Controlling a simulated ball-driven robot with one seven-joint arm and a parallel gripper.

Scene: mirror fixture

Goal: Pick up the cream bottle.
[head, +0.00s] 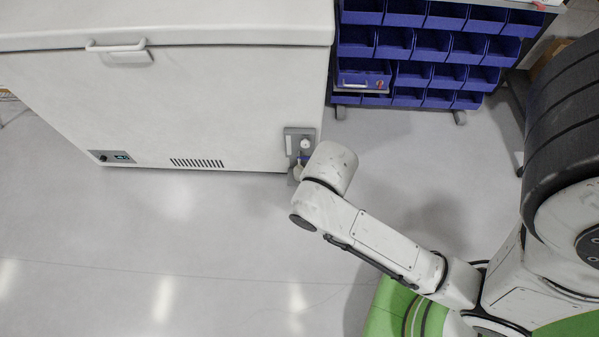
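I cannot make out a cream bottle for certain. A small grey unit (300,140) with a white round part shows against the right end of the white chest's front. A small pale piece and a blue-purple bit show low on it, too small to identify. My arm reaches from the right across the floor, and its end link stands just right of the grey unit, covering part of that area. My gripper cannot be picked out; it seems hidden behind the arm link.
A large white chest freezer (200,110) with a handle fills the upper left. A rack of blue bins (430,45) stands at the back right, with a narrow gap between them. The grey floor (150,240) in front is clear. A black-ribbed cylinder is at the right edge.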

